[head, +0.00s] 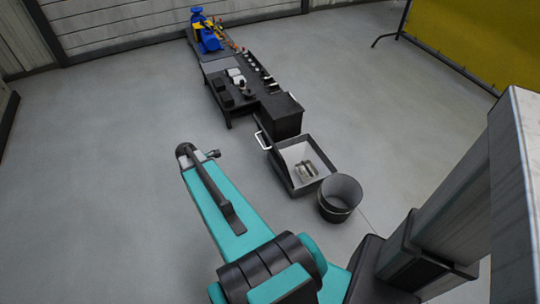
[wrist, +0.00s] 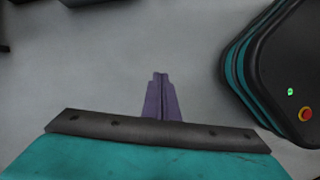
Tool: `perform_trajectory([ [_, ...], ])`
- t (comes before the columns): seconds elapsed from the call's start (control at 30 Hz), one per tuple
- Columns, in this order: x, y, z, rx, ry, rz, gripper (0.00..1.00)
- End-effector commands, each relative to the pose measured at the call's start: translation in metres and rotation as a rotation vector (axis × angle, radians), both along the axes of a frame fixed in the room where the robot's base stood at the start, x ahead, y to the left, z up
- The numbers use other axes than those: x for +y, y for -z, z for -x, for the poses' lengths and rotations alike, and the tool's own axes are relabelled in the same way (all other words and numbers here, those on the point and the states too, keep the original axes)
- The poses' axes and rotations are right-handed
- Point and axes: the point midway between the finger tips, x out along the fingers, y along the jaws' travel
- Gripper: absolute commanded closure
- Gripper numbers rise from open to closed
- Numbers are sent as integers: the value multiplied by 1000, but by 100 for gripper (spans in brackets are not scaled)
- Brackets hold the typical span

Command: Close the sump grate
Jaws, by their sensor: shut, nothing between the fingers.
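The sump is a low dark square box (head: 291,185) on the floor, right of centre in the head view. Its top is open, showing a pale inside with small grey objects in it. A dark panel with a white handle (head: 263,141) stands up at its far left edge; it looks like the grate, raised, but its surface is mostly hidden. My gripper (wrist: 161,76) shows in the wrist view with its purple fingers together and empty, over bare floor. In the head view my arm reaches forward to the left of the box, apart from it.
A dark round bin (head: 340,198) stands close to the box's near right side. Beyond the box are a dark cabinet (head: 281,118) and a long bench (head: 236,101) with tools. A yellow screen (head: 460,40) stands at the back right. The floor at left is clear.

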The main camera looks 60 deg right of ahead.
Motion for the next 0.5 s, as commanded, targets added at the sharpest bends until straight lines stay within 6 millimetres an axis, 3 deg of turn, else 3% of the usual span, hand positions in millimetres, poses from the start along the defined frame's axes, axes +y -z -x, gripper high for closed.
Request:
perform_trajectory([
  [0.03,-26,-2,-1,3,-24,12,100],
  [0.1,-58,-12,1,16,-66,27,100],
  [0.3,-141,-44,17,68,-177,66,100],
  [0.5,-188,-67,35,114,-244,86,100],
])
